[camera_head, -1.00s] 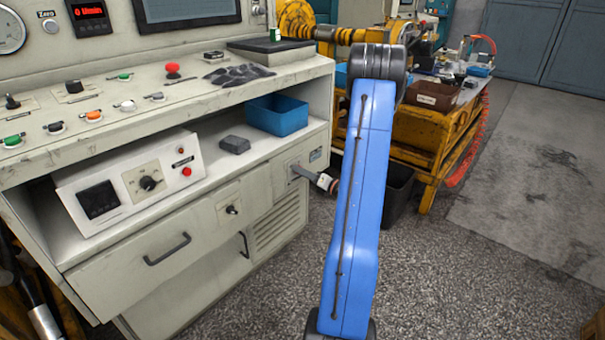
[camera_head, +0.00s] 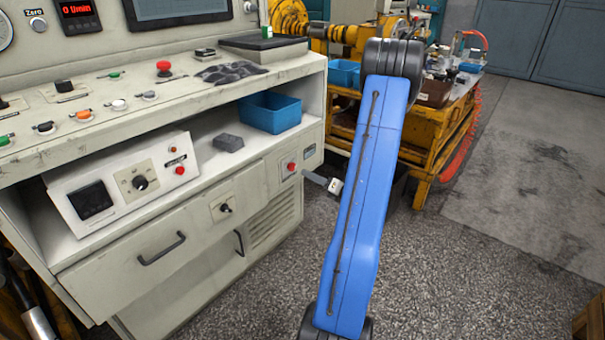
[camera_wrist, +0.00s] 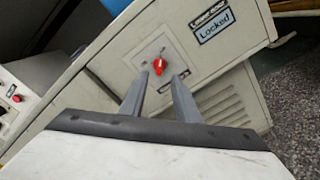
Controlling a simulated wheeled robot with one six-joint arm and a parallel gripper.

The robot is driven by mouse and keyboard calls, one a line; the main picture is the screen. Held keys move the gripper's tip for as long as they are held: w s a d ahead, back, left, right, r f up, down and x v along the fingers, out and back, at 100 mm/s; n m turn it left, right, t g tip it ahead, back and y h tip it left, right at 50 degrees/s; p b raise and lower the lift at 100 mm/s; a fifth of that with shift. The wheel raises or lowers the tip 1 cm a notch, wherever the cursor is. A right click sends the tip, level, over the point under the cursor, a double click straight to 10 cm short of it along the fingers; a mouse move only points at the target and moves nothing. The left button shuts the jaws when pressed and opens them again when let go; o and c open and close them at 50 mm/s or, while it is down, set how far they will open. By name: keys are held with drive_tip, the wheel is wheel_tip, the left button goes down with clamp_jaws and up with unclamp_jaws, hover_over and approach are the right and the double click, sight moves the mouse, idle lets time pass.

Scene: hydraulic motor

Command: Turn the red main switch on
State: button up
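The red main switch (camera_head: 291,167) sits on the right end of the grey cabinet's front, under a small label. In the wrist view the red switch (camera_wrist: 159,66) is a small knob on a pale plate, just beyond my fingertips. Its exact turn position is too small to tell. My gripper (camera_wrist: 160,82) is open, with its two grey fingers apart and nothing between them.
A black knob (camera_head: 226,208) and a drawer handle (camera_head: 162,249) are further left on the cabinet. A blue bin (camera_head: 270,113) stands on the shelf above. A yellow bench (camera_head: 425,150) stands behind my arm.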

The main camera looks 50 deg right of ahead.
drive_tip(key=s, duration=1)
drive_tip(key=shift+d, duration=0.4)
drive_tip(key=w+a+r+n+g+y, duration=0.35)
drive_tip(key=a+n, duration=0.25)
drive_tip(key=a, duration=0.3)
drive_tip(key=w+a+r+n+g+y, duration=0.25)
drive_tip(key=a+n+y, duration=0.2)
drive_tip(key=a, duration=0.45)
drive_tip(key=s+a+r+n+g, duration=0.25)
drive_tip(key=a+n, duration=0.25)
drive_tip(key=a, duration=0.3)
drive_tip(key=s+a+r+n+g, duration=0.1)
drive_tip(key=a+n+g, duration=0.2)
drive_tip(key=a+n, duration=0.3)
drive_tip(key=s+a+r+n+g+h, duration=0.3)
drive_tip(key=s+a+n+g+h, duration=0.25)
drive_tip(key=s+a+n, duration=0.8)
drive_tip(key=d+r+n+t+h, duration=0.1)
drive_tip(key=n, duration=0.2)
drive_tip(key=s+d+r+n+t+h, duration=0.1)
drive_tip(key=r+n, duration=0.1)
drive_tip(key=n, duration=0.1)
drive_tip(key=d+r+n+t+h, duration=0.1)
drive_tip(key=r+n+h, duration=0.1)
drive_tip(key=n, duration=0.1)
drive_tip(key=shift+s+t, duration=0.2)
drive_tip(key=shift+t, duration=0.2)
